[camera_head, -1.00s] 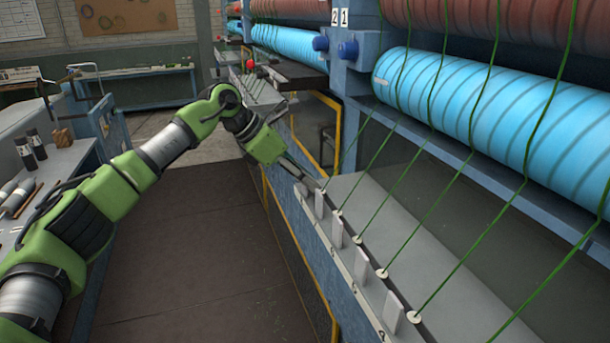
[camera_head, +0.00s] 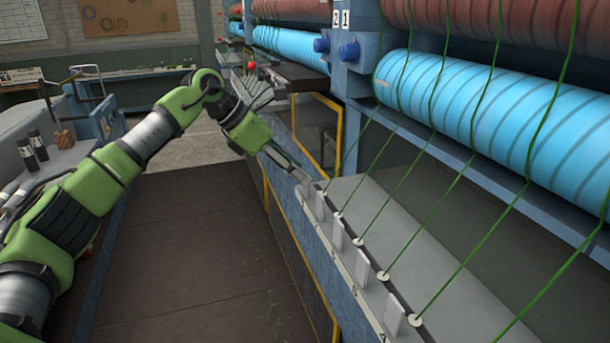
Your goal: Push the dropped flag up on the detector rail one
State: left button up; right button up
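The detector rail (camera_head: 352,270) runs along the near side of the blue machine, from the middle of the view to the bottom right. Small grey flags stand on it, among them a near one (camera_head: 393,314), a middle one (camera_head: 362,267) and a farther one (camera_head: 337,232). Another flag (camera_head: 319,206) stands close to my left gripper (camera_head: 303,179). The gripper's slim fingers look together and point down at the rail's far end. The fingertips overlap the far flags there, so I cannot tell whether they touch. My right gripper is out of view.
Green yarns (camera_head: 400,170) run from the blue roll (camera_head: 500,115) down to white eyelets (camera_head: 383,276) beside the flags. A bench (camera_head: 70,155) stands at the left. The dark floor (camera_head: 190,260) between is clear.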

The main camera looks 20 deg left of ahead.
pick_arm(q)
jog(key=v, duration=0.8)
jog(key=shift+s, duration=0.1)
